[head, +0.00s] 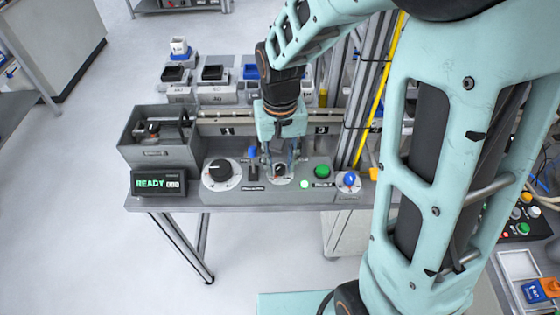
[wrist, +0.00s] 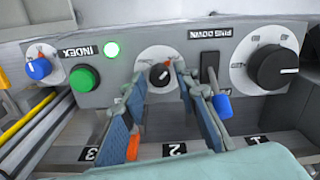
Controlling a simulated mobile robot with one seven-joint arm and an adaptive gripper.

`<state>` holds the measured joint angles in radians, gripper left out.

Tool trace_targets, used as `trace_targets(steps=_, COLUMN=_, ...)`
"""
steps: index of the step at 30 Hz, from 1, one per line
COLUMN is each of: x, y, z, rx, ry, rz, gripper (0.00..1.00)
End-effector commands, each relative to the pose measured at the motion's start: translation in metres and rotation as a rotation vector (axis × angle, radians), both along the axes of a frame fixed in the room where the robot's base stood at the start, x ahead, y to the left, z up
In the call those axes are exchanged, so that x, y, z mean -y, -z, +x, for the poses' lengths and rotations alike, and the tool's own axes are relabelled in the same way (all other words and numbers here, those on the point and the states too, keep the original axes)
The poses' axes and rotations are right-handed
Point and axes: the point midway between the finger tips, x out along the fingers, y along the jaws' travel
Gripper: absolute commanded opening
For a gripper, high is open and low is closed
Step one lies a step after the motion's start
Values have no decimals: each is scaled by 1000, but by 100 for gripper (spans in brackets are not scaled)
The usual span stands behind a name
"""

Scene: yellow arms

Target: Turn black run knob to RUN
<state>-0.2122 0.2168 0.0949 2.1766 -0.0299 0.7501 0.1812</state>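A small black knob (head: 280,170) on a round light plate sits on the grey control panel (head: 320,192), and shows in the wrist view (wrist: 160,75). My gripper (head: 280,163) reaches down at it. In the wrist view, the blue-padded fingers (wrist: 163,88) are spread, one on each side of the knob, with gaps visible. The gripper is open and holds nothing. The knob carries a pale pointer mark, and a small orange mark shows by its plate. I cannot read a RUN label.
A larger black dial (head: 219,170) and a blue-handled lever (head: 252,160) are left of my gripper. A lit green lamp (head: 304,184), green button (head: 322,171) and blue knob (head: 349,179) are right. A display (head: 158,183) reads READY.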

Motion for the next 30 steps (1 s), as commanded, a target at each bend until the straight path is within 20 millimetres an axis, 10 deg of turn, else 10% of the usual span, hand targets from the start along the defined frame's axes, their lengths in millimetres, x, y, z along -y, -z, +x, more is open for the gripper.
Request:
trace_targets(steps=13, x=0, y=-10, z=1, rx=4, ry=-1, rz=1, gripper=36)
trace_targets(steps=30, x=0, y=-112, z=1, rx=3, ry=-1, rz=0, gripper=36)
